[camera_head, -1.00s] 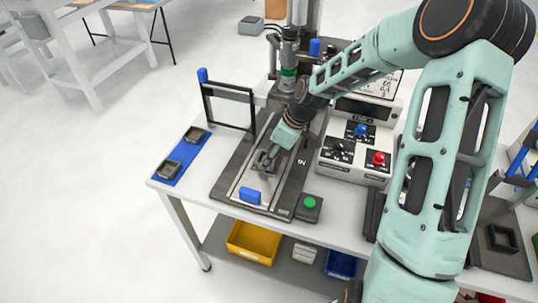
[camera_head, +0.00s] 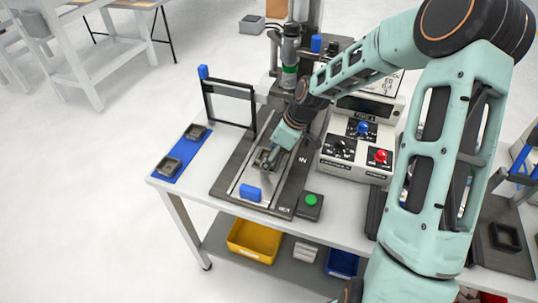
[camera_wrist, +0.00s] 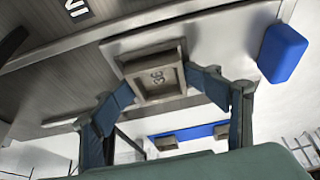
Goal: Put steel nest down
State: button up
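The steel nest (camera_wrist: 155,72) is a grey square block with a recessed face and a dark marking. It sits between the two fingertips of my gripper (camera_wrist: 157,78) in the wrist view, with a finger against either side. In the head view, my gripper (camera_head: 268,160) is low over the grey fixture plate (camera_head: 232,172) under the press column, and the nest (camera_head: 263,156) is partly hidden by the fingers. I cannot tell whether the nest touches the plate.
A blue block (camera_head: 250,193) stands on the plate near its front. Two dark nests lie on a blue strip (camera_head: 184,153) at left. A black frame (camera_head: 230,104) stands behind. A control box (camera_head: 358,148) and green button (camera_head: 310,199) are close at right.

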jog(key=shift+s+d+f, duration=0.15)
jog(key=shift+s, duration=0.05)
jog(key=v, duration=1.3)
jog(key=shift+w+a+r+p, duration=0.25)
jog(key=shift+w+r+p, duration=0.05)
jog(key=shift+w+r, duration=0.05)
